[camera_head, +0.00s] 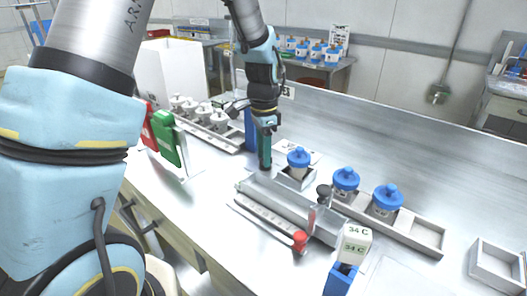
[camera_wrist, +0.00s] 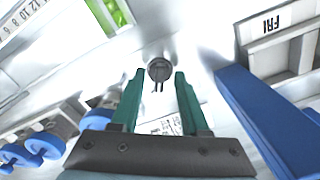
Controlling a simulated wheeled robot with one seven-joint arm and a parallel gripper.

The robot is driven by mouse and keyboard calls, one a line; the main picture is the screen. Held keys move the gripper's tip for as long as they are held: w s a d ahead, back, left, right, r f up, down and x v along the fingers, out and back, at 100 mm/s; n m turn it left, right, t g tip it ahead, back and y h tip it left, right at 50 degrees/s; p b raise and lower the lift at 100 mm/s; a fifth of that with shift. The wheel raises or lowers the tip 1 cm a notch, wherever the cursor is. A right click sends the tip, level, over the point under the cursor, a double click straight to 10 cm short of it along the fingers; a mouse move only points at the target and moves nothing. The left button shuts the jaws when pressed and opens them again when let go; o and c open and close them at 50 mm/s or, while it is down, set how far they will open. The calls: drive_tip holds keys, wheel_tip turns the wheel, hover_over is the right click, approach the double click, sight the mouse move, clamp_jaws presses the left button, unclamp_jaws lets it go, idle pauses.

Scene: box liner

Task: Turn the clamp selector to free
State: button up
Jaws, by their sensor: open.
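My gripper (camera_head: 264,163) points down over the bench in the head view, beside a blue upright block (camera_head: 251,130). In the wrist view its two green fingers (camera_wrist: 160,78) stand apart with nothing held between them. A small round dark grey piece with two short dark prongs (camera_wrist: 159,70) shows between and just beyond the fingertips. I cannot tell if it is the clamp selector or whether the fingers touch it. In the head view a black round knob (camera_head: 323,190) stands by the metal rail fixture (camera_head: 285,200). No selector marking is readable.
Blue-lidded jars (camera_head: 345,180) stand in a tray to the right of my gripper. A white block marked 34 C (camera_head: 355,243) sits in a blue holder in front. White-capped jars (camera_head: 218,120) stand behind left. A blue bar (camera_wrist: 265,115) lies close right of the fingers.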

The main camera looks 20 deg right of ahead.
drive_tip(key=shift+f, duration=0.2)
clamp_jaws()
idle(0.3)
